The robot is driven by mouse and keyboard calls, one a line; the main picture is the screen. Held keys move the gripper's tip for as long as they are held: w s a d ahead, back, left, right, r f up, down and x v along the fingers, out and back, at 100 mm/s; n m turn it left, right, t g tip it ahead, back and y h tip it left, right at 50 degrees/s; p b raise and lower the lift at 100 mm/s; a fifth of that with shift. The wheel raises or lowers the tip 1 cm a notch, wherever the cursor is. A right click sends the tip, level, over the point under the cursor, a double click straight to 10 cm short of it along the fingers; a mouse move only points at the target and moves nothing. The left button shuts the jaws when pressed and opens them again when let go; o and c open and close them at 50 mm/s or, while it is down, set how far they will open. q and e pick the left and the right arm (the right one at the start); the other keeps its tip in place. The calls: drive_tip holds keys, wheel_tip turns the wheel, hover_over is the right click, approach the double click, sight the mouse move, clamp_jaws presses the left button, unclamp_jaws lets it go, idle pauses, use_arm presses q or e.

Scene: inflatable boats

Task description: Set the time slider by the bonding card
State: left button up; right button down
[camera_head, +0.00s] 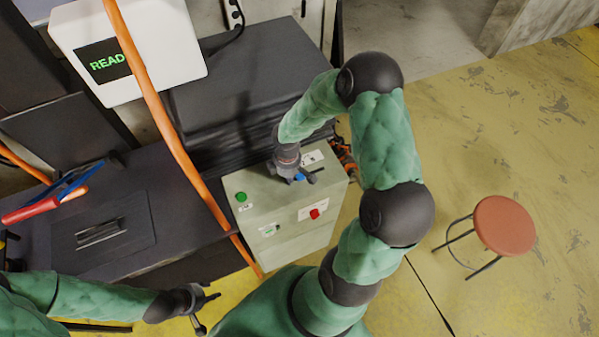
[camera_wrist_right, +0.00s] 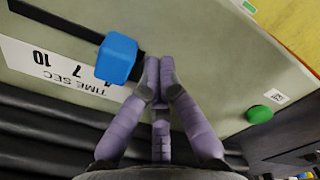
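The time slider's blue knob (camera_wrist_right: 120,58) sits in a dark slot on the pale control box (camera_head: 285,240). Beside it is a white label (camera_wrist_right: 60,68) reading TIME SEC, with 10 and 7 legible. In the head view the blue knob (camera_head: 299,178) shows just beside my right gripper (camera_head: 291,174). In the right wrist view my right gripper (camera_wrist_right: 158,72) has its fingers together, tips beside the knob; I cannot tell whether they touch it. My left gripper (camera_head: 208,312) is open and empty at the lower left. I cannot make out a bonding card.
The box has a green button (camera_head: 241,197) and a red button (camera_head: 314,214). An orange hose (camera_head: 165,125) crosses before the bench. A white machine with a green READ display (camera_head: 104,60) stands upper left. A red stool (camera_head: 503,225) stands on open floor at right.

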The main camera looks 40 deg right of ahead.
sight(306, 170)
drive_tip(key=shift+r, duration=0.2)
idle(0.3)
drive_tip(key=shift+d, duration=0.15)
drive_tip(key=shift+s+d+p, duration=0.4)
drive_tip(key=shift+d, duration=0.75)
drive_tip(key=shift+s+d+p, duration=0.35)
drive_tip(key=shift+d+p, duration=0.1)
drive_tip(key=shift+d, duration=0.75)
drive_tip(key=shift+s+d+p, duration=0.4)
drive_tip(key=shift+d, duration=0.75)
drive_tip(key=shift+a, duration=0.15)
drive_tip(key=shift+w+a, duration=0.2)
drive_tip(key=shift+a, duration=0.25)
wheel_tip(306, 170, up, 8)
drive_tip(key=p, duration=0.6)
